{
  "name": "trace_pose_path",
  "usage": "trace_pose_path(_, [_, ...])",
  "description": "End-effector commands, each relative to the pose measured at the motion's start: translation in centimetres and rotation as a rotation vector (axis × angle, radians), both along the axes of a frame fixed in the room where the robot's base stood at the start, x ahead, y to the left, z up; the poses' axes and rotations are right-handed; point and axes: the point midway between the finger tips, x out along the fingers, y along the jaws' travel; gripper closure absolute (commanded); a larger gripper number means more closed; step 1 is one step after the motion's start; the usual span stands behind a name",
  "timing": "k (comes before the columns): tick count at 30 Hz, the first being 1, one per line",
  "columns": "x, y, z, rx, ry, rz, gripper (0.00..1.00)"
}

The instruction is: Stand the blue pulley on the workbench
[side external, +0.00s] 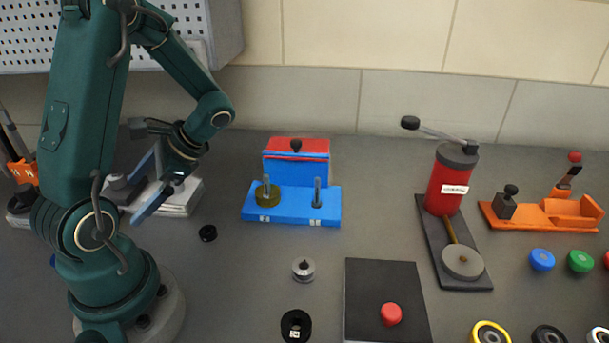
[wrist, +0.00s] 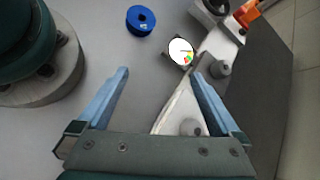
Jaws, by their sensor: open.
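The blue pulley (wrist: 140,22) is on the grey workbench (wrist: 95,45) near my base, at the top of the wrist view. Its face with a dark central hole shows, and a small pale mark is on its side. In the side external view it is mostly hidden behind my arm. My gripper (wrist: 160,73) is open and empty, fingers spread, and it also shows in the side external view (side external: 140,195). It is apart from the pulley, which lies beyond the fingertips, nearer the left one.
A pale gauge stand (wrist: 172,112) with a round dial (wrist: 180,50) lies under and between my fingers. A blue fixture with pegs (side external: 255,212), a red press (side external: 446,185) and a dark plate (side external: 385,275) stand to the right. Small black rings and other wheels dot the bench.

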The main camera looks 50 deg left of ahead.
Motion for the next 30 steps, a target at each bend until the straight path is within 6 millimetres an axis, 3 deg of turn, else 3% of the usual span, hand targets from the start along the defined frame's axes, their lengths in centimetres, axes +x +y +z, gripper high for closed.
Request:
trace_pose_path(6, [-4.6, 2.3, -3.3, -0.082, 0.286, 0.065, 0.00])
trace_pose_path(12, [-7.8, 1.9, -5.6, -0.175, 0.415, 0.127, 0.00])
trace_pose_path(30, [-13.2, 2.1, -7.9, -0.211, 0.445, 0.165, 0.00])
